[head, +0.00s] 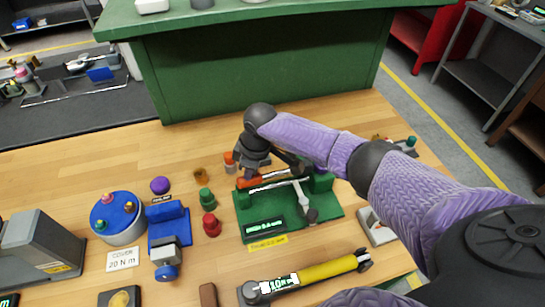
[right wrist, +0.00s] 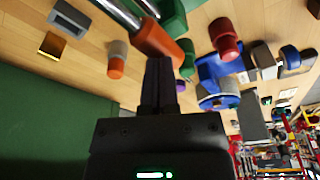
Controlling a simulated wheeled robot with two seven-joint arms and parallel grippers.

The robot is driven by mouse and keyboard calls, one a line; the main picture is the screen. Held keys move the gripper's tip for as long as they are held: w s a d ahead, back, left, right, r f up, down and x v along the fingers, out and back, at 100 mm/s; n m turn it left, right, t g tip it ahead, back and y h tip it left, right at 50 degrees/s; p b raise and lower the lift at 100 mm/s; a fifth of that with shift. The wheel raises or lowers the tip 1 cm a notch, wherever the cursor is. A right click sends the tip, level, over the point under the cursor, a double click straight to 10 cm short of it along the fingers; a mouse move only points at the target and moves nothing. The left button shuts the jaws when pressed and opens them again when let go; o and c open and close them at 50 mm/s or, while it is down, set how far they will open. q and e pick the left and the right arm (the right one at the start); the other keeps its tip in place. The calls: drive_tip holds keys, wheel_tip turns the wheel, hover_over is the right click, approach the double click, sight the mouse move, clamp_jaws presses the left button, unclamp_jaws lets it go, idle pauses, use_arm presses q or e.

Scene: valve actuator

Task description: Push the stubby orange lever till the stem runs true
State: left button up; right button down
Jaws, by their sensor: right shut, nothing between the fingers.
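The stubby orange lever (head: 249,182) sits at the left end of the silver stem (head: 280,183) on the green fixture (head: 325,208). My right gripper (head: 254,168) comes in from above and behind, its fingers shut and empty. In the right wrist view the orange lever (right wrist: 157,40) lies just beyond the shut fingertips (right wrist: 160,62); I cannot tell whether they touch. The silver stem (right wrist: 118,12) runs to the upper left from it there. A small display (head: 265,228) on the fixture's front shows a reading too small to be sure of. My left gripper is not in view.
Red (head: 211,225) and green knobs (head: 206,199) stand left of the fixture, with a blue device (head: 168,228) and a blue-topped canister (head: 118,218) beyond. An orange-capped grey piece (head: 230,163) stands close to my right gripper. A yellow torque tool (head: 325,271) lies in front.

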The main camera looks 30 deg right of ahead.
drive_tip(key=shift+f, duration=0.15)
idle(0.3)
drive_tip(key=shift+f, duration=0.25)
idle(0.4)
drive_tip(key=r+p, duration=0.2)
drive_tip(key=r, duration=0.1)
drive_tip(key=shift+s+d+p, duration=0.1)
drive_tip(key=shift+d+p, duration=0.2)
drive_tip(key=shift+d+r+p, duration=0.25)
drive_tip(key=shift+r+p, duration=0.7)
drive_tip(key=shift+p, duration=0.05)
drive_tip(key=shift+s+d+r+p, duration=0.1)
drive_tip(key=shift+d+r+p, duration=0.15)
drive_tip(key=shift+r+p, duration=0.8)
drive_tip(key=r+p, duration=0.1)
drive_tip(key=d+r+p, duration=0.1)
drive_tip(key=r+p, duration=0.1)
drive_tip(key=shift+s+r+p, duration=0.15)
drive_tip(key=shift+p, duration=0.15)
